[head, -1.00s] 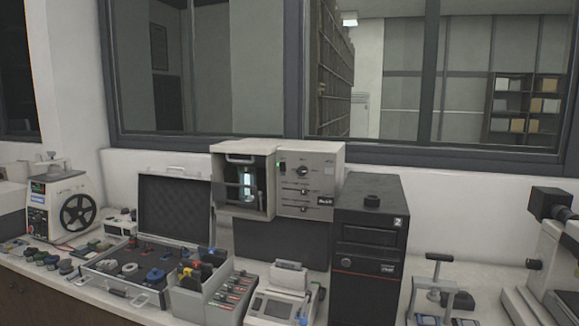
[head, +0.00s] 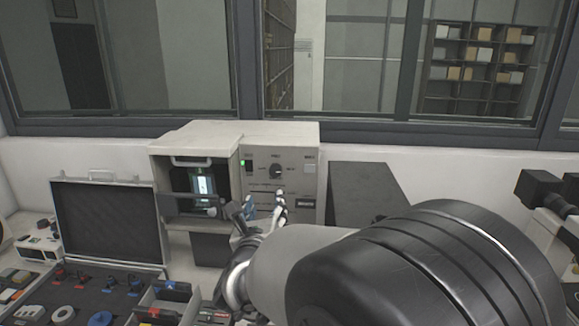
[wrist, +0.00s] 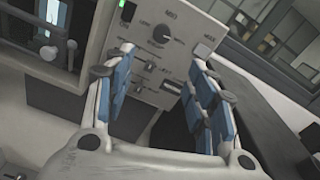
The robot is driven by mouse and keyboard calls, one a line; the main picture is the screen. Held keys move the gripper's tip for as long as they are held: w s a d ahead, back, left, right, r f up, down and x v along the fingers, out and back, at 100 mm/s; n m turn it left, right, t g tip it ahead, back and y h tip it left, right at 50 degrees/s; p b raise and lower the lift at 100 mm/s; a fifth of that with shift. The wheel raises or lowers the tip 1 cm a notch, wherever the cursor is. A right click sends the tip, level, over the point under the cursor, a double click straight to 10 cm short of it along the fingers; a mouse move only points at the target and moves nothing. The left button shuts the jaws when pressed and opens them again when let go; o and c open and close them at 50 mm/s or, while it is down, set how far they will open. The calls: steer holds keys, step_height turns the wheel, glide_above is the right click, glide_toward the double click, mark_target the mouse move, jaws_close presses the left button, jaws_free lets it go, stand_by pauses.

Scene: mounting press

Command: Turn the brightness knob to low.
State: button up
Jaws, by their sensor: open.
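The control box (head: 310,150) on the bench has a pale front panel with a dark round knob (head: 277,171) near its top. In the wrist view the knob (wrist: 161,33) stands out from the panel with small print around it; I cannot read its pointer setting surely. My gripper (head: 264,208) is open and empty, in front of the panel and below the knob in the head view. In the wrist view, the blue-padded fingers of my gripper (wrist: 150,78) are spread wide, with the knob beyond their tips, untouched. My fingers and arm hide part of the lower panel.
Small slider knobs (wrist: 150,66) sit below the round knob. A green-lit switch (wrist: 128,11) is to its left. The box's left bay holds a lit screen (head: 203,187). An open case (head: 105,225) stands left, and a dark tower (head: 365,190) stands right.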

mark_target(275, 172)
steer(key=shift+m+h, duration=0.3)
steer(key=shift+m, duration=0.3)
steer(key=w+p, duration=0.1)
steer(key=w, duration=1.6)
steer(key=shift+w+d, duration=0.15)
steer(key=shift+w, duration=0.2)
steer(key=shift+c, duration=0.3)
steer(key=c, duration=1)
